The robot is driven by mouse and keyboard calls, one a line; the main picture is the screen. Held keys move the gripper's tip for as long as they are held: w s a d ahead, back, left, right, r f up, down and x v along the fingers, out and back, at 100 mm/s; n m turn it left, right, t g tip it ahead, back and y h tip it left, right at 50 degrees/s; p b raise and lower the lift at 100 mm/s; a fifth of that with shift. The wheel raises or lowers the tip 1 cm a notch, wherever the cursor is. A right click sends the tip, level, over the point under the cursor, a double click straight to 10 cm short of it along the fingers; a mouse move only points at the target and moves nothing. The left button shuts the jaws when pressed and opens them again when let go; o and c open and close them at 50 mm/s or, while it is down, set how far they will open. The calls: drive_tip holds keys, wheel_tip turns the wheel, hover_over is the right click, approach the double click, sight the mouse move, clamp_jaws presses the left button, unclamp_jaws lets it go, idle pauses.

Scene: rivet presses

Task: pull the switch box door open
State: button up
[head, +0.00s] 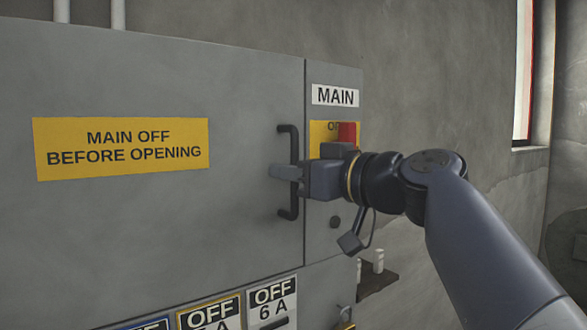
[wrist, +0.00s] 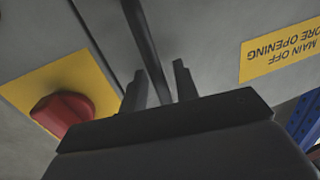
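The grey switch box door (head: 150,230) looks closed, its right edge flush with the narrow panel beside it. It carries a yellow label (head: 122,145) reading "MAIN OFF BEFORE OPENING". A black upright bar handle (head: 288,137) stands near the door's right edge. My gripper (head: 284,173) is at the middle of the handle, with its fingers pointing left. In the wrist view the handle (wrist: 145,45) runs between the two fingers of my gripper (wrist: 160,88). The fingers are apart, with some gap beside the bar.
Right of the door, a red main switch (head: 347,132) sits on a yellow plate under the "MAIN" label (head: 335,95), partly hidden by my gripper. The switch also shows in the wrist view (wrist: 62,113).

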clamp_jaws()
idle(0.5)
